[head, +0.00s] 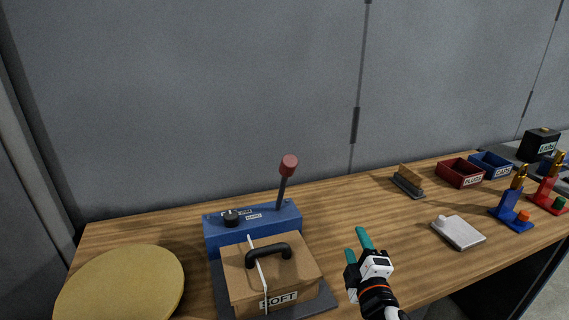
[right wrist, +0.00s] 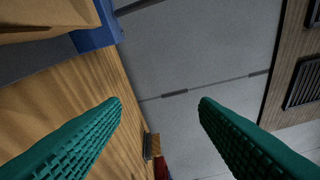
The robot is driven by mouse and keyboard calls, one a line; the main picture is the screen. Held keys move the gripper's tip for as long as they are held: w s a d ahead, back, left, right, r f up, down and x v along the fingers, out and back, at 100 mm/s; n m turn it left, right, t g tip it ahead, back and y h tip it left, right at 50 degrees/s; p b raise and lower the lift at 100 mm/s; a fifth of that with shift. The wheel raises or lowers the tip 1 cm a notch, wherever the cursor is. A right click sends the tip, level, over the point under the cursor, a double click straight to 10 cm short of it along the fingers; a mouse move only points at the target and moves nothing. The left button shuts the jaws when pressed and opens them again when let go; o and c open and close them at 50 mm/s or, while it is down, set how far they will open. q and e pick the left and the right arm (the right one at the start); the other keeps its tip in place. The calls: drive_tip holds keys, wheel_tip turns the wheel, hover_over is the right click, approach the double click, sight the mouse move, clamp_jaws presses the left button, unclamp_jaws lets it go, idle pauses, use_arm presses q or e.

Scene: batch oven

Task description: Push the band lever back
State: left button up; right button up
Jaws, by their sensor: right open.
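The band lever (head: 284,180) is a dark rod with a red knob. It rises from the right part of the blue machine (head: 285,222) at the back of the table, leaning slightly right. A corner of the blue machine also shows at the upper left of the right wrist view (right wrist: 97,36). My right gripper (head: 357,243) is open and empty, to the right of the machine and nearer the front. Its teal fingers stand wide apart in the right wrist view (right wrist: 160,102), apart from the lever. My left gripper is not in view.
A cardboard box (head: 240,285) labelled SOFT, with a black handle, sits before the machine. A round tan disc (head: 120,285) lies left. The table behind my right gripper is clear.

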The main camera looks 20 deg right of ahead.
drive_tip(key=w+a+r+n+t+y, duration=0.1)
drive_tip(key=w+r+n+t+y, duration=0.4)
drive_tip(key=r+n, duration=0.45)
drive_tip(key=n+g+y, duration=0.9)
drive_tip(key=n+y, duration=0.2)
drive_tip(key=n, duration=1.6)
approach(283, 163)
drive_tip(key=w+d+f, duration=0.1)
drive_tip(key=d+f, duration=0.1)
drive_tip(key=p+x, duration=0.4)
drive_tip(key=x, duration=0.7)
drive_tip(key=shift+w+r, duration=0.15)
drive_tip(key=shift+w, duration=0.1)
drive_tip(key=shift+w+a, duration=0.25)
drive_tip(key=shift+c, duration=0.3)
clamp_jaws()
drive_tip(key=shift+p, duration=0.35)
